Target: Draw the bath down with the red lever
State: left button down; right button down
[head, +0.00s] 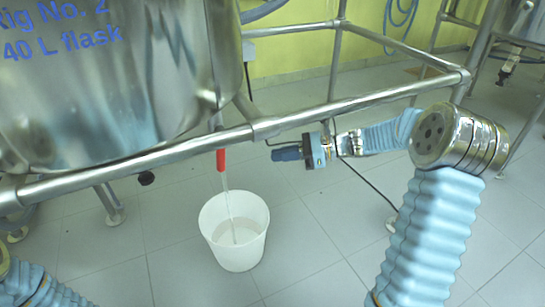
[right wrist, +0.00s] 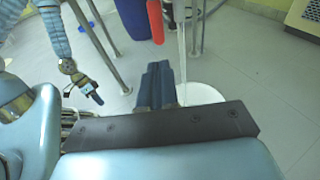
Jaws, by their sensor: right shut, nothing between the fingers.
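The red lever (head: 221,160) hangs straight down under the steel bath (head: 130,80), just behind the front rail. A thin clear stream (head: 226,182) runs from beside it into the white bucket (head: 212,222) on the floor, where some liquid shows. My right gripper (head: 287,154) is shut and empty, to the right of the lever and apart from it. In the right wrist view its fingers (right wrist: 157,86) are together below the red lever (right wrist: 155,20), with the bucket (right wrist: 199,94) beyond. My left gripper (right wrist: 97,98) is small there; its jaws are unclear.
A steel rail (head: 290,121) crosses in front of the bath and above the bucket. Frame legs (head: 108,200) stand on the tiles. A black cable (head: 375,190) lies on the floor at the right. Floor around the bucket is clear.

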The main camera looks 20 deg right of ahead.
send_near(221, 150)
jog(key=w+a+f, duration=0.3)
jog(key=a+f, duration=0.1)
jog(key=f, duration=0.2)
jog(key=shift+w+a+r+b, duration=0.25)
jog(key=shift+a+r+b, duration=0.05)
jog(key=shift+a+b, duration=0.15)
jog(key=shift+f, duration=0.1)
